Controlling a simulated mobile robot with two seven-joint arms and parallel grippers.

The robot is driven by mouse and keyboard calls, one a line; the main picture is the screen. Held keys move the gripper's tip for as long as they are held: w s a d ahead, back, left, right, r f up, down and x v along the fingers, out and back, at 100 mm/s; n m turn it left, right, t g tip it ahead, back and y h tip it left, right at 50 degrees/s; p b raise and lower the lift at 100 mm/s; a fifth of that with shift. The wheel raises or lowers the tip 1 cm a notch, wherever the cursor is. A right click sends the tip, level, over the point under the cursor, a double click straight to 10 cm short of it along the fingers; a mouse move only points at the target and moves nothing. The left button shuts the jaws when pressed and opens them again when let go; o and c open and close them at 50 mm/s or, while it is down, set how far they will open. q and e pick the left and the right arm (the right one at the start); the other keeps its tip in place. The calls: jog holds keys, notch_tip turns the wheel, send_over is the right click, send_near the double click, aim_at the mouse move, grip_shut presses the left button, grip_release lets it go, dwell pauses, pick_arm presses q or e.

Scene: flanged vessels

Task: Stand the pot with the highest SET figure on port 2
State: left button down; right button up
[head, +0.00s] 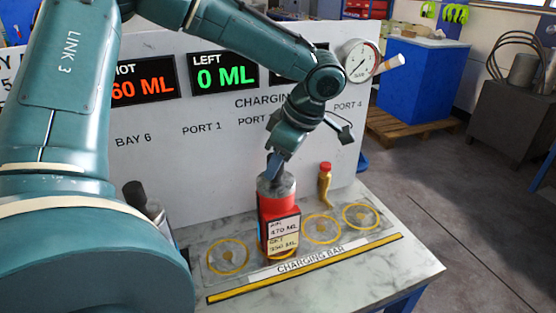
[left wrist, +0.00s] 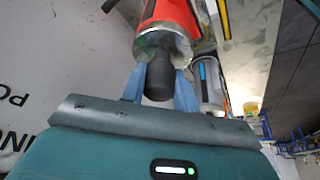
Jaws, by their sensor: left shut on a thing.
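My left gripper (head: 275,168) is shut on the dark top knob of a red pot (head: 268,205); the blue fingers flank the knob (left wrist: 158,78) in the left wrist view. Another dark-knobbed pot (head: 150,208) is partly hidden behind my arm. My right gripper is out of view.
Three rings stand bare: left (head: 228,257), third (head: 321,229) and right (head: 361,216). The white panel (head: 210,150) behind carries displays, one reading LEFT 0 ML, and a round gauge (head: 359,61).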

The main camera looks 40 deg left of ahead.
pick_arm(q)
jog(key=c, duration=1.5)
grip_release()
jog(key=shift+f, duration=0.15)
jog(key=o, duration=0.4)
jog(key=v, duration=1.2)
jog(key=shift+r+b, duration=0.25)
jog(key=shift+b, duration=0.1)
jog(key=shift+s+f, duration=0.1)
